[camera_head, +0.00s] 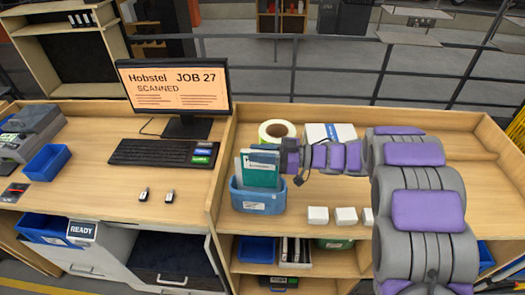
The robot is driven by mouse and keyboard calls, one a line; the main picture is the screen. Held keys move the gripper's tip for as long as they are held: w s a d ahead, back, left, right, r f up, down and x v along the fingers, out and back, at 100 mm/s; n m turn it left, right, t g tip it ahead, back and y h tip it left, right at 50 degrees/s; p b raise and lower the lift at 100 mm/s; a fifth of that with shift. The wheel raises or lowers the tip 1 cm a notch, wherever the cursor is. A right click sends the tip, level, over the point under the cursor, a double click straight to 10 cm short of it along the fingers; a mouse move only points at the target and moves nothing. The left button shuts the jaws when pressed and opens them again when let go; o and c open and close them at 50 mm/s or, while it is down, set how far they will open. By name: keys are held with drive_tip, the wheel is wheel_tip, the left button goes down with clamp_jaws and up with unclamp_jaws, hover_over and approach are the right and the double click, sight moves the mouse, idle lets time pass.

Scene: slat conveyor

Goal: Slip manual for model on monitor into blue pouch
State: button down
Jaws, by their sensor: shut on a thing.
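The monitor (174,90) at the left shows "Hobstel JOB 27" and "SCANNED" on an orange screen. A dark teal manual (261,172) stands upright in the blue bin (255,202), which has a white label; its title is too small to read. A paler booklet edge (238,172) shows beside it. My gripper (284,158) comes in from the right and is shut at the right edge of the teal manual. The fingertips are partly hidden. A blue holder (40,222) with a white label hangs at the lower left by a "READY" sign (82,232); I cannot tell whether it is the pouch.
A tape roll (277,132) and a white box (331,132) stand behind my arm. Small white boxes (318,215) line the bench front at the right. A keyboard (163,152) and two small dark items lie on the left desk. A raised divider separates the benches.

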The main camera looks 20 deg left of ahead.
sight(257, 176)
drive_tip(key=shift+a+f+b, duration=0.1)
drive_tip(key=shift+f+b, duration=0.5)
drive_tip(key=shift+f, duration=1.85)
drive_tip(key=shift+a+f, duration=0.15)
drive_tip(key=shift+f, duration=0.55)
drive_tip(key=shift+a+f, duration=0.65)
drive_tip(key=shift+f, duration=0.05)
drive_tip(key=shift+a+f+b, duration=0.25)
drive_tip(key=shift+f+b, duration=0.15)
drive_tip(key=shift+f, duration=0.2)
drive_tip(key=shift+d+f, duration=0.5)
drive_tip(key=shift+d, duration=0.35)
drive_tip(key=shift+a+f, duration=0.1)
drive_tip(key=shift+a, duration=0.45)
drive_tip(key=c, duration=1.2)
unclamp_jaws()
drive_tip(key=shift+a, duration=0.1)
drive_tip(key=o, duration=0.3)
drive_tip(key=shift+d, duration=0.5)
drive_tip(key=shift+a, duration=0.1)
